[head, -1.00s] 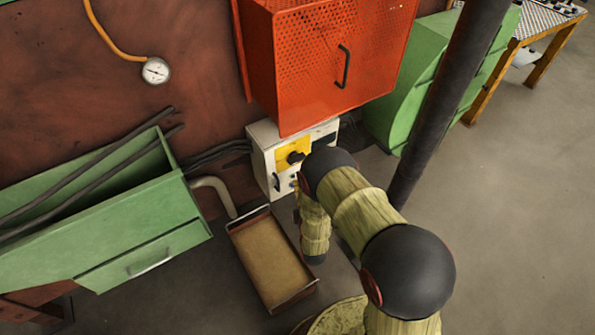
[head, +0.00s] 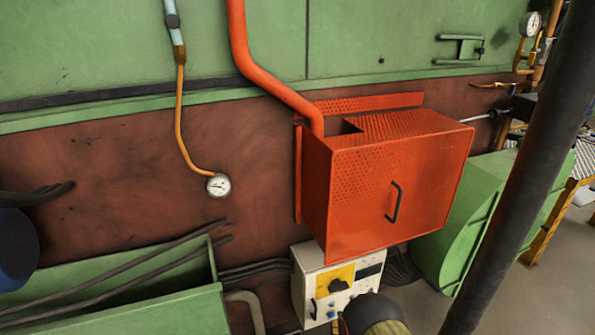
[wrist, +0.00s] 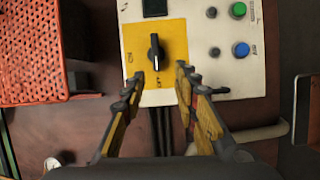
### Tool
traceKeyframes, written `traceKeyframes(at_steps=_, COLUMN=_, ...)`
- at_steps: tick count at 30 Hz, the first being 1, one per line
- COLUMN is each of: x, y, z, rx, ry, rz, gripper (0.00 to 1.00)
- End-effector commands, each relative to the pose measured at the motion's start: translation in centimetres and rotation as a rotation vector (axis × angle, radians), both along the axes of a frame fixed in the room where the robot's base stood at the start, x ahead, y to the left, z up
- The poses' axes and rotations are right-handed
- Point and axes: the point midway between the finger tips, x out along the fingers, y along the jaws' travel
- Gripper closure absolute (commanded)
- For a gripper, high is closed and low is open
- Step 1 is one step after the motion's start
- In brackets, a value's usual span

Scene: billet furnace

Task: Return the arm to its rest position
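My gripper (wrist: 160,74) shows in the wrist view. Its two fingers are apart with nothing between them, and the tips point at the control box (wrist: 205,85). The black knob (wrist: 154,52) on the yellow plate (wrist: 134,40) lies just beyond the gap between the tips; whether a finger touches it I cannot tell. The knob's pointer stands nearly upright in the wrist view. In the head view the control box (head: 303,288) shows at the bottom, with its knob (head: 338,286). Part of my arm (head: 375,314) shows at the lower edge there; my gripper is hidden or below the frame.
An orange perforated box (head: 400,190) with a handle hangs above the control box, and fills the left of the wrist view (wrist: 45,50). A green trough (head: 150,315) stands at left, a green housing (head: 435,245) at right. A dark post (head: 520,150) crosses the right side.

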Motion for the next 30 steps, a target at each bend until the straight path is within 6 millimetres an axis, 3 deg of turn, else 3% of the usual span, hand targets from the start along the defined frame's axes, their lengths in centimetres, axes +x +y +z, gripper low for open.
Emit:
traceKeyframes(at_steps=4, x=-0.7, y=0.1, z=-4.9, rx=0.169, ry=0.171, rz=-0.015, gripper=0.7)
traceKeyframes(at_steps=9, x=-4.9, y=0.4, z=-12.8, rx=0.405, ry=0.499, rz=-0.094, gripper=0.7)
traceKeyframes(at_steps=12, x=-6.9, y=1.0, z=-14.9, rx=0.536, ry=0.664, rz=-0.168, gripper=0.7)
traceKeyframes(at_steps=14, x=-8.0, y=1.3, z=-15.3, rx=0.608, ry=0.753, rz=-0.22, gripper=0.7)
traceKeyframes(at_steps=18, x=-10.0, y=2.2, z=-13.9, rx=0.761, ry=0.925, rz=-0.356, gripper=0.7)
traceKeyframes(at_steps=23, x=-12.1, y=2.8, z=-8.9, rx=0.904, ry=1.076, rz=-0.528, gripper=0.7)
traceKeyframes(at_steps=26, x=-13.6, y=2.9, z=-4.3, rx=0.978, ry=1.143, rz=-0.644, gripper=0.7)
traceKeyframes(at_steps=30, x=-16.5, y=2.5, z=3.7, rx=1.063, ry=1.202, rz=-0.803, gripper=0.7)
